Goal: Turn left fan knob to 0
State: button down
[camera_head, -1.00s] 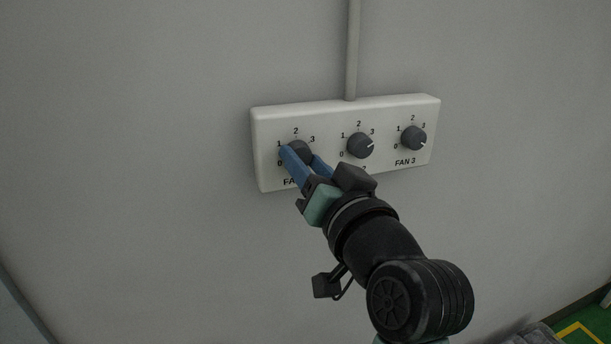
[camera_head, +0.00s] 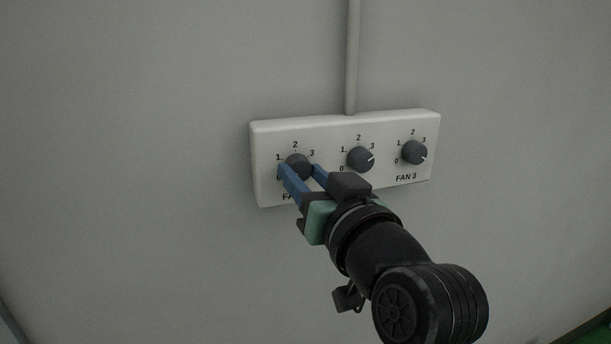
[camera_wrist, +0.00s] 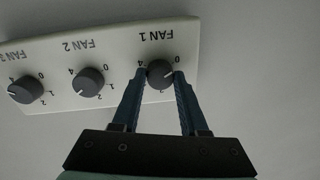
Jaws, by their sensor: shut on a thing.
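The left fan knob (camera_head: 298,163), marked FAN 1, is a dark round knob on a white panel (camera_head: 262,190) on the wall. My gripper (camera_head: 300,170) has its two blue fingers on either side of this knob and is shut on it. In the wrist view, which shows the panel upside down, the fingertips touch opposite sides of the knob (camera_wrist: 160,74). The fingers hide part of the number scale, so the exact setting is hard to tell.
The middle fan knob (camera_head: 360,159) and the FAN 3 knob (camera_head: 414,152) sit to the right on the same panel, clear of my fingers. A grey conduit (camera_head: 351,60) runs up from the panel. The wall around is bare.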

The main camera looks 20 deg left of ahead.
jog(key=shift+c, duration=2.2)
grip_release()
jog(key=b+v, duration=0.2)
jog(key=v, duration=1.1)
